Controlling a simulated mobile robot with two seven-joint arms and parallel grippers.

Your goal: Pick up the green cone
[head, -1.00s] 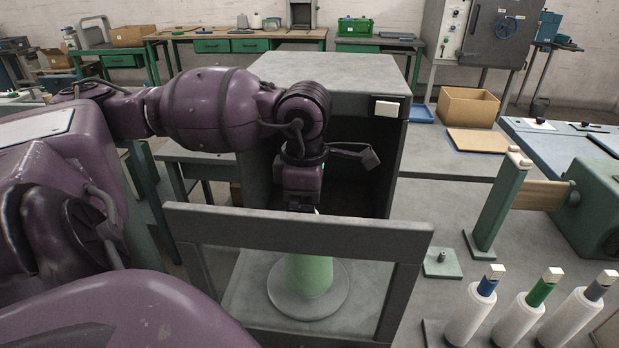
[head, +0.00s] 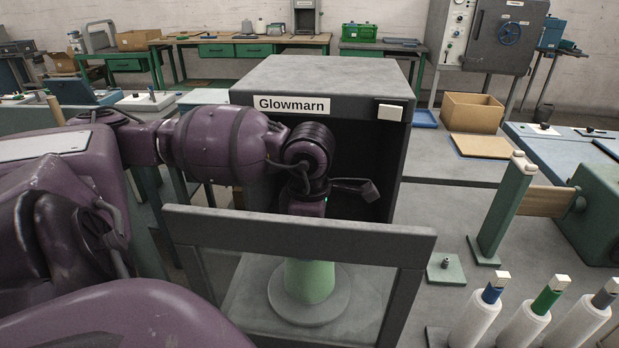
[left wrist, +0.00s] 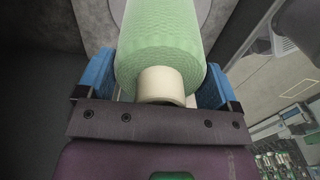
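The green cone (head: 309,281) stands upright on a round grey disc (head: 336,305). In the head view I see its lower part through the clear panel of a grey-framed guard (head: 300,232); the frame's top bar hides its upper part. In the left wrist view the cone (left wrist: 160,42) points its pale tube end (left wrist: 162,86) at the camera. My left gripper (left wrist: 157,62) is over the cone's top, its two blue fingers wide apart on either side of it. In the head view the fingers are hidden behind the bar. My right gripper is not in view.
A dark grey cabinet (head: 330,75) labelled Glowmarn stands open behind the guard, close around my left wrist. Several white spools (head: 522,325) with coloured tops stand at lower right. A green post (head: 503,212) and a small green block (head: 446,269) are on the right.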

